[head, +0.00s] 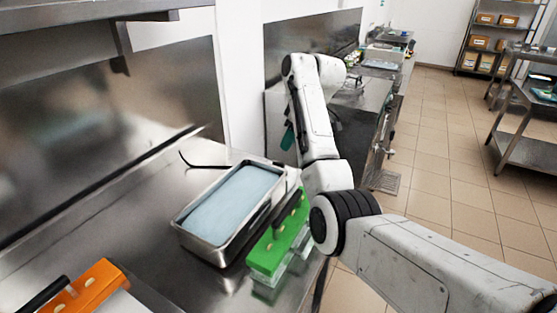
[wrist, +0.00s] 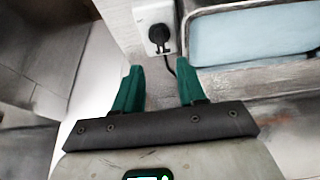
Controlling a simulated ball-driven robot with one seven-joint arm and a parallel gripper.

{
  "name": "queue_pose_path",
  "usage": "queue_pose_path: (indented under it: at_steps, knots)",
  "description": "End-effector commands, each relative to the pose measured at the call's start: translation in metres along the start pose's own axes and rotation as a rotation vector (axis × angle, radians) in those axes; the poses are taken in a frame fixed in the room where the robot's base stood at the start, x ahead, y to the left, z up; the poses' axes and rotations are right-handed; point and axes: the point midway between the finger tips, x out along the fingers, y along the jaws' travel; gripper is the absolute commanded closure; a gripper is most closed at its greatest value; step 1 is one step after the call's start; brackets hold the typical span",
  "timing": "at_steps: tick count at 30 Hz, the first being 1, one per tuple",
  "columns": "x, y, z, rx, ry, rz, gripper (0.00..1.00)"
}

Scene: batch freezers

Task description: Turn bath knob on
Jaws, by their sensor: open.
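The bath, a steel tank (head: 213,254) of pale blue liquid, stands on the steel counter in the head view. Its rim and wall (wrist: 262,76) also show at the upper right in the wrist view. In the head view a teal finger (head: 288,138) shows beyond the bath, partly behind my arm.
A green holder (head: 268,256) with a dark handle stands against the bath's right side, near the counter edge. An orange holder (head: 88,287) lies at lower left. A black cable (head: 197,165) runs behind the bath.

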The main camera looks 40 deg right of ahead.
Motion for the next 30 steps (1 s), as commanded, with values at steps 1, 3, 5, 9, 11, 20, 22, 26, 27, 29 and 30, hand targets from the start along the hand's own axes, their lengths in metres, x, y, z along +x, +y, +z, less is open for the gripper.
queue_pose_path:
  at_steps: [1, 3, 5, 9, 11, 20, 22, 26, 27, 29, 30]
  knots:
    - [0.009, -0.001, 0.0, 0.0, -0.003, -0.003, 0.6]
    - [0.022, -0.001, 0.0, -0.001, -0.004, -0.004, 0.6]
    - [0.033, -0.002, 0.0, -0.001, -0.005, -0.004, 0.6]
    - [0.057, -0.001, 0.0, -0.001, -0.003, -0.003, 0.6]
    - [0.066, -0.001, 0.0, -0.001, -0.003, -0.003, 0.6]
    - [0.089, -0.001, 0.0, -0.001, -0.001, 0.0, 0.6]
    - [0.09, -0.001, 0.0, -0.001, -0.001, 0.0, 0.6]
    - [0.09, -0.001, 0.0, -0.001, -0.001, 0.0, 0.6]
    - [0.09, -0.001, 0.0, -0.001, -0.001, 0.0, 0.6]
    - [0.09, -0.001, 0.0, -0.001, -0.001, 0.0, 0.63]
    - [0.09, -0.001, 0.0, -0.001, -0.001, 0.0, 0.67]
